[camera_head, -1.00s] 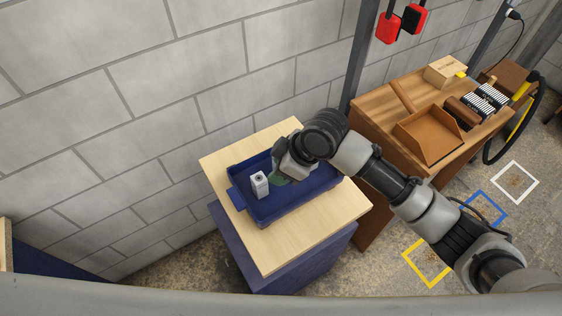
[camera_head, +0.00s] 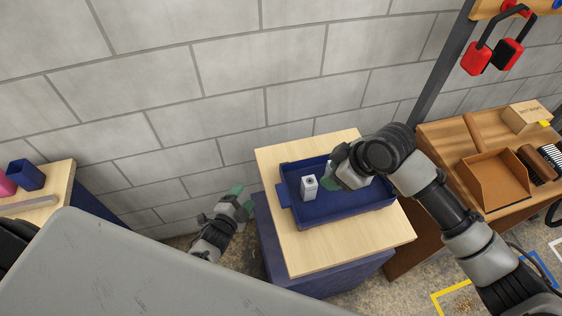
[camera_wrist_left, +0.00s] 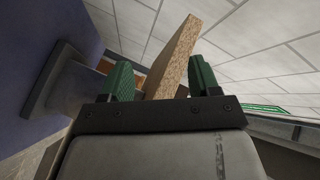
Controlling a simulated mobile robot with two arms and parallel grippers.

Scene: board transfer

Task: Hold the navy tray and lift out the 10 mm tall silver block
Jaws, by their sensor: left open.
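The navy tray (camera_head: 345,218) lies on a light wooden stand top. A pale silver-grey block (camera_head: 309,187) with a dark round mark on top stands upright in its left part; I cannot read its height. My right gripper (camera_head: 332,182) is down in the tray, right of the block and apart from it. One green fingertip shows; the rest is hidden by the wrist. My left gripper (camera_head: 242,200) is open and empty, left of the stand and apart from the tray. In the left wrist view its two green fingers (camera_wrist_left: 160,72) are spread, with a wooden board edge beyond them.
The wooden stand top (camera_head: 300,255) has bare room in front of the tray. A brown bench at right holds an open tan box (camera_head: 495,180). At far left another wooden top carries a navy cup (camera_head: 27,175), a pink item and a grey bar. A block wall stands behind.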

